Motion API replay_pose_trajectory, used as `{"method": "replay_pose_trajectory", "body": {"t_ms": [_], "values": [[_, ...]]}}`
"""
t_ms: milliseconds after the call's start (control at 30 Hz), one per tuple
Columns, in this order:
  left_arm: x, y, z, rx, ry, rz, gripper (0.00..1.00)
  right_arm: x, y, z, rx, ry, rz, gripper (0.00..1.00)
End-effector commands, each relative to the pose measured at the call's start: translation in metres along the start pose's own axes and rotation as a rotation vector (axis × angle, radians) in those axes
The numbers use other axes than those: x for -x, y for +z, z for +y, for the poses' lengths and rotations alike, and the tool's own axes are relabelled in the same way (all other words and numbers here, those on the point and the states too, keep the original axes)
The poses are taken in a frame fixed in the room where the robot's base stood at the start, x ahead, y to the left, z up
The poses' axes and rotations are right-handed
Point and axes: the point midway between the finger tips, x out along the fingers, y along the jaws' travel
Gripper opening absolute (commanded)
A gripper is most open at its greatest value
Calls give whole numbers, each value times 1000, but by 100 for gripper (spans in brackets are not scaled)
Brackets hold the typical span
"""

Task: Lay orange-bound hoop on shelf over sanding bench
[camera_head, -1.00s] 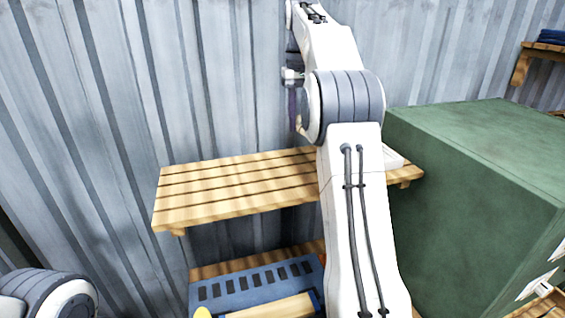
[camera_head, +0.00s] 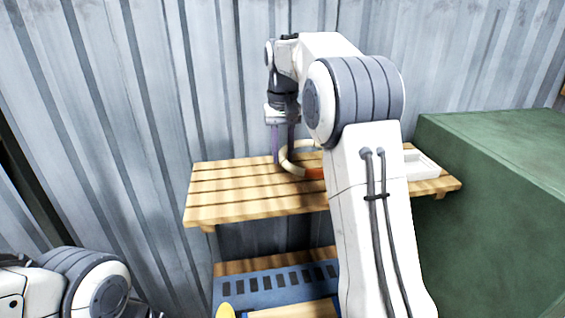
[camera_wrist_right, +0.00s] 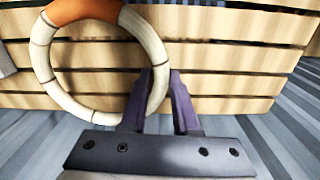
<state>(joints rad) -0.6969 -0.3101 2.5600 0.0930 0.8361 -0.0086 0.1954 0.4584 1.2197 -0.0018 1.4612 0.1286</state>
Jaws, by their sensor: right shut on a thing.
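The pale rattan hoop (camera_head: 286,164) with an orange binding is partly hidden behind my right arm in the head view. My right gripper (camera_head: 284,146) points down and is shut on the hoop's rim, over the slatted wooden shelf (camera_head: 235,197). In the right wrist view the hoop (camera_wrist_right: 46,72) shows almost whole, its orange binding at the top edge. Its right side runs between the purple fingers (camera_wrist_right: 162,88), with the shelf slats (camera_wrist_right: 225,55) behind. I cannot tell whether the hoop touches the shelf. My left gripper is out of view.
A white tray (camera_head: 424,167) stands on the shelf's right end. A large green cabinet (camera_head: 500,170) is to the right. The shelf's left half is clear.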

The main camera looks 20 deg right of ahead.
Motion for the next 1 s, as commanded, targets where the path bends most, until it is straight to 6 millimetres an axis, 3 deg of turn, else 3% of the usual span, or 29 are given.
{"method": "replay_pose_trajectory", "body": {"t_ms": [233,567,600,667,1000], "values": [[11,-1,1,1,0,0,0,-31,1,0,1,1,-5,0],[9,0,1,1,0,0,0,-35,1,0,2,0,-1,0],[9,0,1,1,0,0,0,-35,1,0,2,0,-1,40],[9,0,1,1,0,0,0,-35,1,0,2,0,-2,59],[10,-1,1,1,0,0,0,-33,1,0,2,0,-1,59]]}}
